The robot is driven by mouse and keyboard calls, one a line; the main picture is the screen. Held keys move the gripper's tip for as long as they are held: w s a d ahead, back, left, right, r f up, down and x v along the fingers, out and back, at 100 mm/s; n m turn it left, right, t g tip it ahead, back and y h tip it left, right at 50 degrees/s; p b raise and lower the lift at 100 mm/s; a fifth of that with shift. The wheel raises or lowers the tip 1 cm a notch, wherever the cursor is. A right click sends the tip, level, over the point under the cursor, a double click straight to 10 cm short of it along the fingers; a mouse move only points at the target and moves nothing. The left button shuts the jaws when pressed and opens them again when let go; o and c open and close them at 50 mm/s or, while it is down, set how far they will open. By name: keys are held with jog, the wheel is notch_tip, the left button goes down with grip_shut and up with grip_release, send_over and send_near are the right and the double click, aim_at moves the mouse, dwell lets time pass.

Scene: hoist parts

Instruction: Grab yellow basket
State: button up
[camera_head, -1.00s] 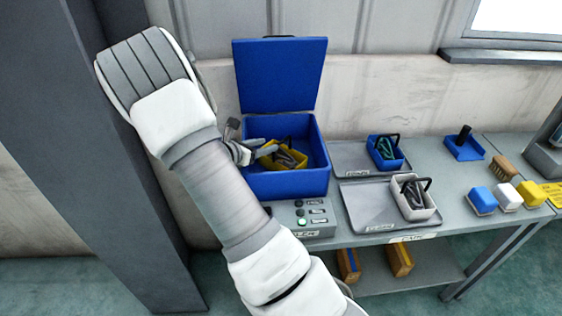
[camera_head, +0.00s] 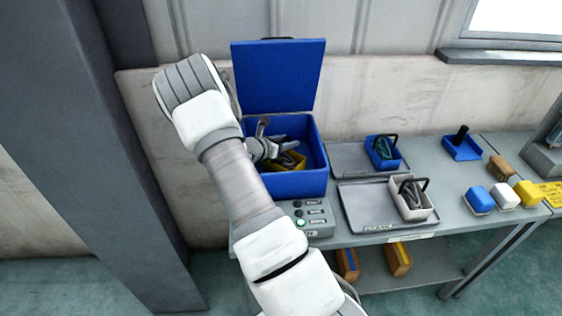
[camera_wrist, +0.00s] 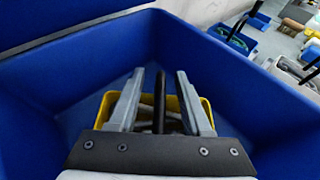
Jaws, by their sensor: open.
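The yellow basket (camera_head: 293,164) is inside the open blue box (camera_head: 301,184), and my gripper hides part of it. It holds grey parts that I cannot make out well. In the wrist view the yellow basket (camera_wrist: 207,107) lies below my fingers, with its dark handle (camera_wrist: 159,95) showing upright between them. My gripper (camera_head: 284,147) reaches into the blue box above the basket. Its two fingers (camera_wrist: 160,88) are apart, one on each side of the handle. I cannot tell whether either finger touches it.
The box's lid (camera_head: 279,75) stands open at the back. Right of it, a blue basket (camera_head: 383,152) and a white basket (camera_head: 411,197) stand on grey trays. A button panel (camera_head: 305,219) is in front of the box. The box walls (camera_wrist: 225,75) surround my gripper closely.

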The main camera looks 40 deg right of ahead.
grip_shut()
dwell(1.3)
jog(key=shift+r, duration=0.1)
